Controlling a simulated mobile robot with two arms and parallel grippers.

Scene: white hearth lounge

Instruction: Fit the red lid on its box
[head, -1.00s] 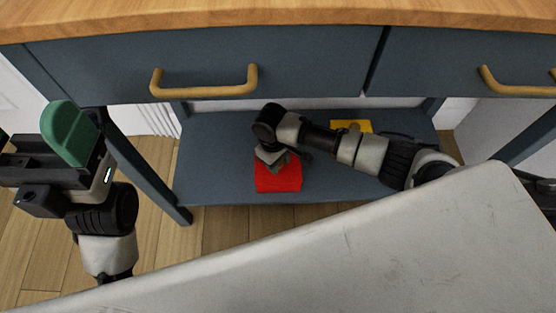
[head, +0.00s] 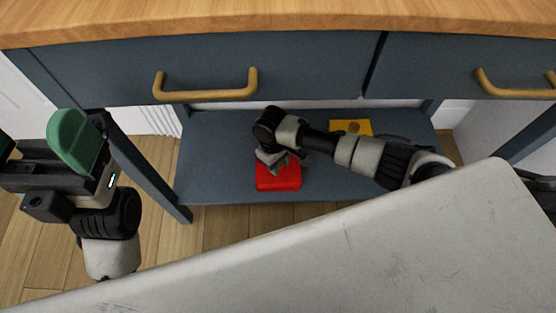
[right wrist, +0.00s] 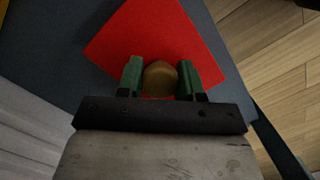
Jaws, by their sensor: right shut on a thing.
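A red square piece (head: 279,179), the lid or the lid with its box, is on the blue-grey lower shelf under the drawers. In the right wrist view its flat red top (right wrist: 150,35) carries a round brown knob (right wrist: 160,79). My right gripper (head: 276,162) reaches down over it. Its green fingers (right wrist: 160,77) are shut on the knob from both sides. Whether a separate box lies under the red top, I cannot tell. My left gripper (head: 38,142) is at the far left, its green fingers apart and empty.
A yellow object (head: 351,127) lies farther back on the shelf (head: 220,150), beside a dark item partly hidden by my right arm. Drawers with brass handles (head: 205,85) hang above. A table leg (head: 150,170) stands left of the shelf. The shelf's left part is clear.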

